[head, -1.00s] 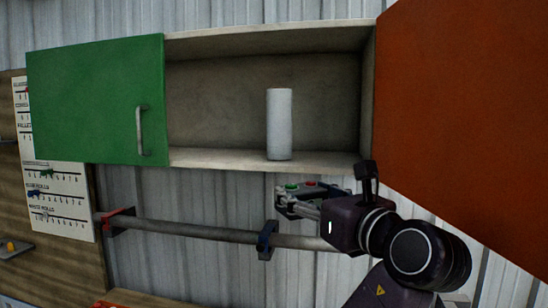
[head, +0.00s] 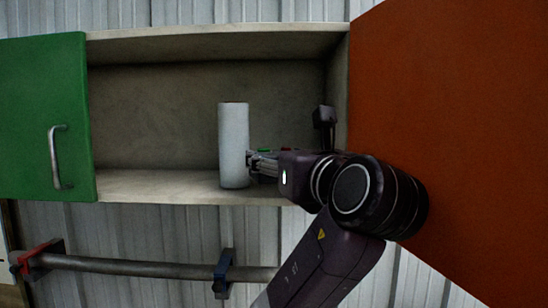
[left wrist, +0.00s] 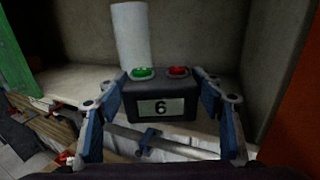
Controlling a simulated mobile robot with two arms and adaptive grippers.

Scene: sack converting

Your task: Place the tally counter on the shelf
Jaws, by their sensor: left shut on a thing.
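The tally counter (left wrist: 160,107) is a dark box with a green button, a red button and a display reading 6. My left gripper (left wrist: 160,90) is shut on it, one finger on each side. In the head view my left gripper (head: 262,163) is at the shelf opening, right of a white cylinder, and mostly hides the counter (head: 265,151). The shelf (head: 150,185) is the pale floor of an open wall cabinet. The counter is held level near its front edge; whether it touches the shelf I cannot tell. My right gripper is out of view.
The upright white cylinder (head: 233,145) stands on the shelf close to my left fingers. A green door (head: 40,115) covers the left side, and an orange door (head: 440,110) stands open at right. A grey rail (head: 130,267) runs below. The shelf left of the cylinder is clear.

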